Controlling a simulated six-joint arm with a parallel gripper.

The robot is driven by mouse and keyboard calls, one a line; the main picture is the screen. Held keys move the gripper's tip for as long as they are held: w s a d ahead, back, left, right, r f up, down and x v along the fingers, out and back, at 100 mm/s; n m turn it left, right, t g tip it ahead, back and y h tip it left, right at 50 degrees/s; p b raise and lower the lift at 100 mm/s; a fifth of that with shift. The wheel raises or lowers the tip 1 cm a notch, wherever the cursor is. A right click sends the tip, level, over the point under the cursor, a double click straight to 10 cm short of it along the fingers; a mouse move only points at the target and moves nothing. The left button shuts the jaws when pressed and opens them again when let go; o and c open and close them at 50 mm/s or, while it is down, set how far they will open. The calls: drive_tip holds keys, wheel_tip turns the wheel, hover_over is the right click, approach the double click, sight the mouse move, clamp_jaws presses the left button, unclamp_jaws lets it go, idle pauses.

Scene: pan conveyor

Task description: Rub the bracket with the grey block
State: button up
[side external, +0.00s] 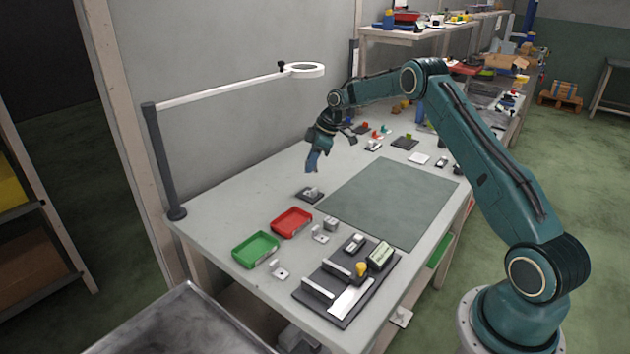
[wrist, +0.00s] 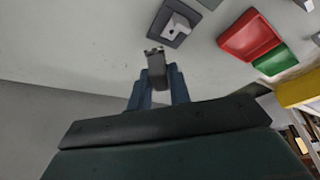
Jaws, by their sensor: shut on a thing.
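A light grey metal bracket (side external: 312,191) sits on a dark square plate (side external: 303,197) near the wall side of the table. In the wrist view the bracket (wrist: 178,25) is near the top centre. My gripper (side external: 312,165) points down above the table, a little behind and above the bracket. In the wrist view its blue fingers (wrist: 158,92) are shut on a grey block (wrist: 156,70), whose end projects past the fingertips. The block and the bracket look apart. In the side view I cannot make out the block clearly.
A red tray (side external: 291,222) and a green tray (side external: 255,249) stand nearer the camera, with small metal parts beside them. A green-grey mat (side external: 388,200) lies bare to the right. A dark fixture board (side external: 346,283) is at the front. A lamp arm (side external: 220,91) reaches overhead.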

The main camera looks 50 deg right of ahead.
sight(306, 190)
wheel_tip(306, 190, down, 6)
drive_tip(key=shift+r, duration=0.1)
drive_tip(key=shift+a+f, duration=0.25)
drive_tip(key=shift+a, duration=0.5)
clamp_jaws()
drive_tip(key=shift+a, duration=1.85)
drive_tip(key=shift+d, duration=2.4)
drive_tip(key=shift+d+r, duration=0.15)
drive_tip(key=shift+d, duration=0.15)
drive_tip(key=shift+a+r, duration=0.1)
drive_tip(key=shift+r, duration=3.85)
